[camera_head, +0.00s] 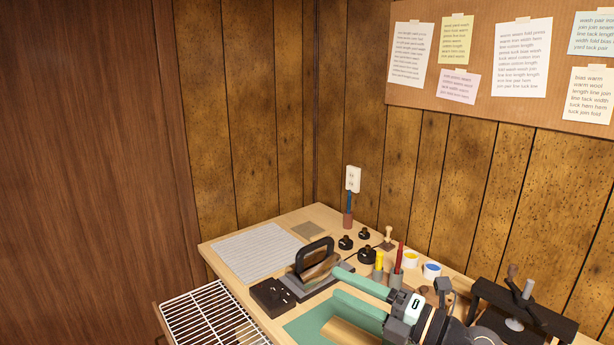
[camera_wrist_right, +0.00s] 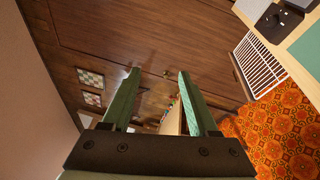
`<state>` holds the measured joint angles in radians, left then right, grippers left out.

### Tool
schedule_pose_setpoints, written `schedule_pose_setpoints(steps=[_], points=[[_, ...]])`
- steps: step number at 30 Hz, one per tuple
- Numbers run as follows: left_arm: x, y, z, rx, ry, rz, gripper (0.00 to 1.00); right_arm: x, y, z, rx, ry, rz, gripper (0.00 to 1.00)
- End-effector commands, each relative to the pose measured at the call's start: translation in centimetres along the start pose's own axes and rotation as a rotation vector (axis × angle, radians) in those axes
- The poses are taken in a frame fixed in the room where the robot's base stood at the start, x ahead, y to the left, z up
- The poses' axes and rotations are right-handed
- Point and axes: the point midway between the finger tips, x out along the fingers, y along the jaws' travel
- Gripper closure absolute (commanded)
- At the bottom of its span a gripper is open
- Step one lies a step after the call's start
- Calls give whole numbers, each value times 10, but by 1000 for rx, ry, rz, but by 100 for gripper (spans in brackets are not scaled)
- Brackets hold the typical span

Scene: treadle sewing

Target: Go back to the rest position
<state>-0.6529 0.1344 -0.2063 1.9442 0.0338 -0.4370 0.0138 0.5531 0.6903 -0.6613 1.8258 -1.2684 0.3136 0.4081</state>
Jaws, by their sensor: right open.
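My right gripper (camera_head: 339,285) reaches in from the lower right in the head view, above the table. Its two green fingers are apart with nothing between them. In the right wrist view the fingers (camera_wrist_right: 160,75) also stand open and empty, with the wood-panelled wall and floor beyond. My left gripper is in neither view. The wooden table (camera_head: 222,241) stands in the corner; my right arm hides part of its right side.
A dark-handled iron (camera_head: 317,266) stands near the fingers, with a black box (camera_head: 272,297) beside it. A white wire rack (camera_head: 212,318) is at the table's left front. A black clamp-like stand (camera_head: 522,312) is right.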

Motion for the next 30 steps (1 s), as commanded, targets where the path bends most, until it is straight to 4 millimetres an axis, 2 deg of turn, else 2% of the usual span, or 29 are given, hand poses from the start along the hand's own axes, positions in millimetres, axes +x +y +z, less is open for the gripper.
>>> schedule_pose_setpoints(steps=[1,3,5,7,11,14,17,18,21,24,30], points=[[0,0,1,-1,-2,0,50,-2,10,-4,106,-76,88,40],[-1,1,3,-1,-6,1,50,-10,19,3,249,-203,186,40],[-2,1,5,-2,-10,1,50,-23,19,12,377,-324,247,40],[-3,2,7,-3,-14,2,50,-42,9,23,531,-474,290,40],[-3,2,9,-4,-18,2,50,-89,-35,34,822,-771,287,40],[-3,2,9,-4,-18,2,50,-132,-84,23,1047,-998,212,40],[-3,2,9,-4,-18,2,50,-176,-133,-8,1258,-1206,80,40],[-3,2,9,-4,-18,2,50,-191,-149,-24,1333,-1275,21,40],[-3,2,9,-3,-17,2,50,-222,-177,-64,1479,-1403,-125,40],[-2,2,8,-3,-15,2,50,-245,-193,-100,1585,-1487,-254,40],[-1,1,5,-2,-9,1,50,-280,-206,-163,1745,-1591,-485,40]])
